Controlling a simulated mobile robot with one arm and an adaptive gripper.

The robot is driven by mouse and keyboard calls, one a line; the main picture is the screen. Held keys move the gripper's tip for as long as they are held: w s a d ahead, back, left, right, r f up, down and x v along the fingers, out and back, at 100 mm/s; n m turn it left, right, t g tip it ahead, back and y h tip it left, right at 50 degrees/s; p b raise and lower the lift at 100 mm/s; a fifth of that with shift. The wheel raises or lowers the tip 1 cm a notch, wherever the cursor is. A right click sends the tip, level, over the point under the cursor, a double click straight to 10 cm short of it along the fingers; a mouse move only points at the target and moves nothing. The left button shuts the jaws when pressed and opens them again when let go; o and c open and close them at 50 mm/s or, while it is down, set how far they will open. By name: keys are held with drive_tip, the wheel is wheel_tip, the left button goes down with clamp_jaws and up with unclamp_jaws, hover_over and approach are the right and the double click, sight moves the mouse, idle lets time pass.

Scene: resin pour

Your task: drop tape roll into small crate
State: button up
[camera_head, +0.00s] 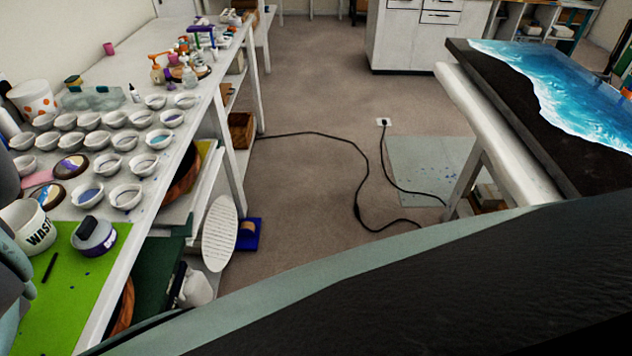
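I cannot pick out a tape roll with certainty. A small tan, rounded object (249,229) that could be a roll rests on or in a blue item (254,246) on the floor beside the left table. I cannot tell whether the blue item is a crate. A brown wooden crate or basket (241,130) stands on the shelf under the left table. My gripper is not in view; only grey-blue parts at the left edge and a large dark surface at the bottom show close to the camera.
The long white left table (120,70) carries many small bowls, a WASTE bucket (28,228), a lilac-grey tub (94,236) and a green mat (62,285). A white slatted oval (219,234) leans below. Black cables (330,140) cross the open floor. A blue resin slab (560,85) lies right.

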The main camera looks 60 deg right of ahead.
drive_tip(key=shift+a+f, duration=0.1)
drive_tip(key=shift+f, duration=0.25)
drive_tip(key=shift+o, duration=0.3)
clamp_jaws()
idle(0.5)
